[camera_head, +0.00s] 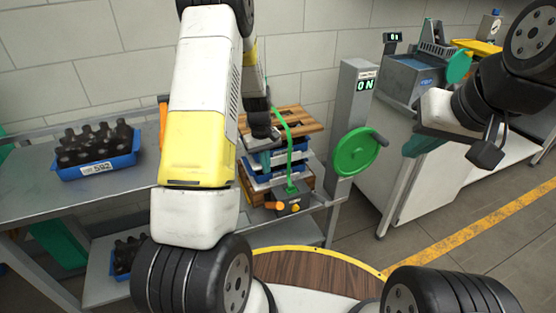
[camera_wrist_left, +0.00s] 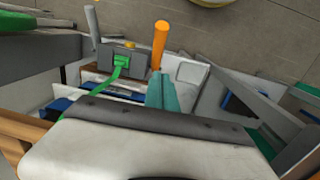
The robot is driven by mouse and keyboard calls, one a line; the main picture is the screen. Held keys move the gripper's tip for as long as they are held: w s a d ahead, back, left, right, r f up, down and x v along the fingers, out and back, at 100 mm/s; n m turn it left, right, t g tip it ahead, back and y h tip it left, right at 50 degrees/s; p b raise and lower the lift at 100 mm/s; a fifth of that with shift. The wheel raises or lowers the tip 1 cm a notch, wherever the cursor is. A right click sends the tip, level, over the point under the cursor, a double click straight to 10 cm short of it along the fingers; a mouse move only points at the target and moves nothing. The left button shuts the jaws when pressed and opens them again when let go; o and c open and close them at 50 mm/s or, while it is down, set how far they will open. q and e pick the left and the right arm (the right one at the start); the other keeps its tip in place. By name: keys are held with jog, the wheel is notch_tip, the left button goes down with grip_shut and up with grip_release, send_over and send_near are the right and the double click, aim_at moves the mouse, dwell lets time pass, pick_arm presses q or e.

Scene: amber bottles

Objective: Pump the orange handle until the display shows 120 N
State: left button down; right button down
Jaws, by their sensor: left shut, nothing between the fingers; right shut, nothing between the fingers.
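The display (camera_head: 366,85) on a grey post reads 0 N in green. The orange handle (camera_wrist_left: 160,45) stands out beside a small grey pump box (camera_wrist_left: 125,56) with a green hose; the box (camera_head: 293,201) also shows low in the head view. My left gripper (camera_wrist_left: 162,90) is shut and empty, its teal fingers just short of the orange handle's lower end in the wrist view. I cannot tell whether they touch. In the head view my left arm hides most of this gripper. My right gripper (camera_head: 422,145) is shut and empty, raised at the right.
A green handwheel (camera_head: 357,152) sits on the display post. A blue crate of amber bottles (camera_head: 97,152) stands on the left bench. Stacked trays and boards (camera_head: 290,120) are behind the left arm. A white cabinet (camera_head: 375,170) stands right of the post.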

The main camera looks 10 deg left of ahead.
pick_arm(q)
send_near(274, 203)
notch_tip(274, 203, down, 3)
jog(key=w+a, duration=0.2)
jog(key=w, duration=0.1)
jog(key=shift+s+d+f, duration=0.4)
jog(key=shift+s+f, duration=0.05)
jog(key=shift+f, duration=0.1)
jog(key=shift+s+d+f, duration=0.4)
jog(key=shift+d+f, duration=0.05)
jog(key=shift+f, duration=0.15)
jog(key=shift+s+d+f, duration=0.2)
jog(key=shift+d+f, duration=0.05)
jog(key=shift+f, duration=0.1)
jog(key=shift+s+d+f, duration=0.1)
jog(key=shift+s, duration=0.05)
